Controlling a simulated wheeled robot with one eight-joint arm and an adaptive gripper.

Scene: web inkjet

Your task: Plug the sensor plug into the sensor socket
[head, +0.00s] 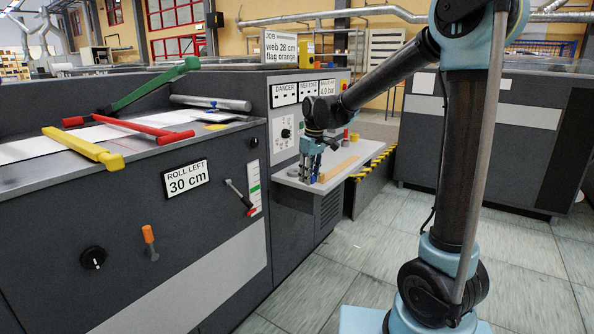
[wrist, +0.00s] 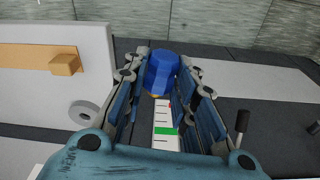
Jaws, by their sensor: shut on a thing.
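My gripper (head: 311,168) hangs over the small white side shelf of the grey machine, fingers pointing down. In the wrist view its two fingers (wrist: 168,72) are closed about a blue, round-topped piece (wrist: 161,70), which I take to be the sensor plug. The piece sits between the fingertips; its far end is hidden. In the head view the fingers hide most of it, and I cannot tell whether it touches the shelf. I cannot make out the sensor socket for certain in either view.
On the shelf (head: 362,154) lies an orange-tan block (head: 338,169), also in the wrist view (wrist: 65,62), beside a grey ring (wrist: 84,112). The machine's panel (head: 284,131) stands close left of my gripper. A black lever (head: 238,193) juts from the front. Floor to the right is clear.

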